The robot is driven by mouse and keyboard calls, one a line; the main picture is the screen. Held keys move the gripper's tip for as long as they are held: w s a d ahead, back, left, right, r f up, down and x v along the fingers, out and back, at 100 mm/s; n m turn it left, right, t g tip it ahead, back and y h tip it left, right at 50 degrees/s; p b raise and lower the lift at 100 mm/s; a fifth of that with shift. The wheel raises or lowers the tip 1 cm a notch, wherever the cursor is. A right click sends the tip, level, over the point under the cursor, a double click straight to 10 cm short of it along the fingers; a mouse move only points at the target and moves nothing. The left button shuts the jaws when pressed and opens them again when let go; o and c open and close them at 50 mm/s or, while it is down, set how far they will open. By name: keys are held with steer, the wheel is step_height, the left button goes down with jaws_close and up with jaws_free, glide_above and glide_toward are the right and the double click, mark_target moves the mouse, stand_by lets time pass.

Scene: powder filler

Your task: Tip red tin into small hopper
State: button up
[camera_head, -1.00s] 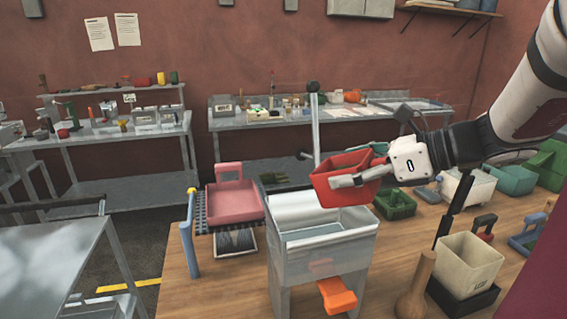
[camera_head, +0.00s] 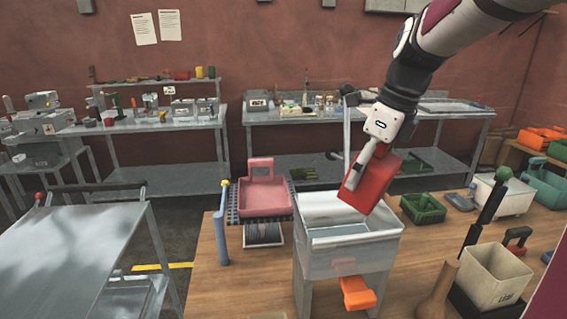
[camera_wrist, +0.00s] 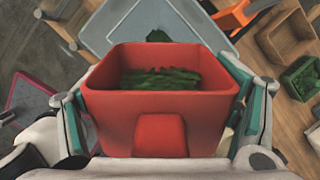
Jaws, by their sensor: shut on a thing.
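The red tin (camera_head: 372,182) is tilted steeply above the small hopper (camera_head: 350,245), a grey open box on legs with an orange piece (camera_head: 357,293) at its front. My gripper (camera_head: 362,165) is shut on the red tin and holds it over the hopper's right half. In the wrist view the red tin (camera_wrist: 160,105) sits between the two fingers, with dark green contents (camera_wrist: 160,78) still inside it.
A pink tray (camera_head: 264,197) stands on a roller stand left of the hopper. A grey lever (camera_head: 347,130) rises behind it. A green crate (camera_head: 422,208), a white bin (camera_head: 502,195) and a cream bin (camera_head: 495,277) stand to the right.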

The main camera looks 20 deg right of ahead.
steer(key=shift+w+a+f+g+h+b, duration=0.3)
steer(key=shift+w+f+g+h+b, duration=0.25)
steer(key=shift+g+b, duration=0.15)
steer(key=shift+w+a+f+g+h+b, duration=0.15)
steer(key=shift+g+h+b, duration=0.1)
steer(key=shift+g+b, duration=0.2)
stand_by(0.3)
steer(key=shift+r+p, duration=1.5)
steer(key=shift+r, duration=2.6)
